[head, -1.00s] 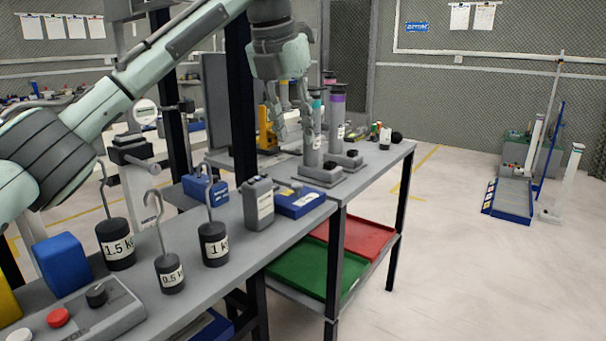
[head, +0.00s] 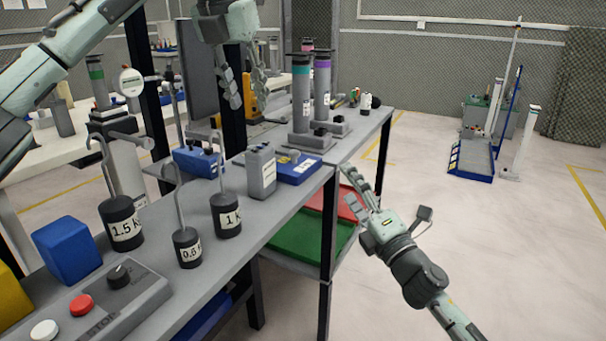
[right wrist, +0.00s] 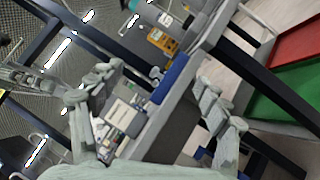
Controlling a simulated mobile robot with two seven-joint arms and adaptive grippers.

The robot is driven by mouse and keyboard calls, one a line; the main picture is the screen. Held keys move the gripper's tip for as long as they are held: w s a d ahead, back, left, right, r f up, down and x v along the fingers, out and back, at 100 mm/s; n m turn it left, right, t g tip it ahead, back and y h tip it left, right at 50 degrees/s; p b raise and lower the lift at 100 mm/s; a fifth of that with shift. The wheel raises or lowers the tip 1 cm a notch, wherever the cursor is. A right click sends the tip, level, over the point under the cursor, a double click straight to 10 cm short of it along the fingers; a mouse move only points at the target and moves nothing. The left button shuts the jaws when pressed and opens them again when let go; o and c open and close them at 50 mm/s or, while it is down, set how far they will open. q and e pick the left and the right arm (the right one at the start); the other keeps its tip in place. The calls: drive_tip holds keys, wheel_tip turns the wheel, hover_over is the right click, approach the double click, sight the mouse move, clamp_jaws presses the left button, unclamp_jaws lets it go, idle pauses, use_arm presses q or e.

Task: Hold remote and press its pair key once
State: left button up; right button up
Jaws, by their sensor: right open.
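No thing is clearly readable as a remote with a pair key. A grey upright box with a pale label (head: 262,172) stands on the bench near its front edge; I cannot tell if it is the remote. My right gripper (head: 352,188) is open and empty, in front of the bench edge, right of that box. In the right wrist view its fingers (right wrist: 155,88) are spread, with a labelled panel (right wrist: 125,115) seen between them.
A blue case (head: 300,172) lies beside the grey box. Hooked weights (head: 122,222) and a box with a red button (head: 82,305) stand nearer. Capped columns (head: 301,100) stand behind. Red and green trays (head: 300,240) lie on the shelf below.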

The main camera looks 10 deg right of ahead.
sight(269, 167)
drive_tip(key=w+a+r+n+g+y, duration=0.1)
drive_tip(key=a+n+g+y, duration=0.2)
drive_tip(key=a+n, duration=0.2)
drive_tip(key=w+a+r+n+g+y, duration=0.1)
drive_tip(key=a+n+g+y, duration=0.2)
drive_tip(key=a+n, duration=0.3)
drive_tip(key=w+a+r+n+g+y, duration=0.1)
drive_tip(key=a+r+n+g+y, duration=0.1)
drive_tip(key=n, duration=0.9)
drive_tip(key=shift+w+a+r+n+g+y, duration=0.15)
drive_tip(key=shift+a+g, duration=0.25)
drive_tip(key=shift+a, duration=0.2)
drive_tip(key=shift+w+a+f+n+g+y, duration=0.1)
drive_tip(key=shift+a+g+y, duration=0.1)
drive_tip(key=shift+a+g, duration=0.35)
drive_tip(key=shift+w+a+r+n+g+y, duration=0.15)
drive_tip(key=shift+a+g, duration=0.1)
drive_tip(key=shift+a, duration=0.45)
drive_tip(key=shift+f, duration=0.1)
drive_tip(key=shift+c, duration=0.4)
drive_tip(key=c, duration=1.2)
use_arm(q)
clamp_jaws()
use_arm(e)
drive_tip(key=shift+s, duration=0.1)
drive_tip(key=shift+c, duration=0.3)
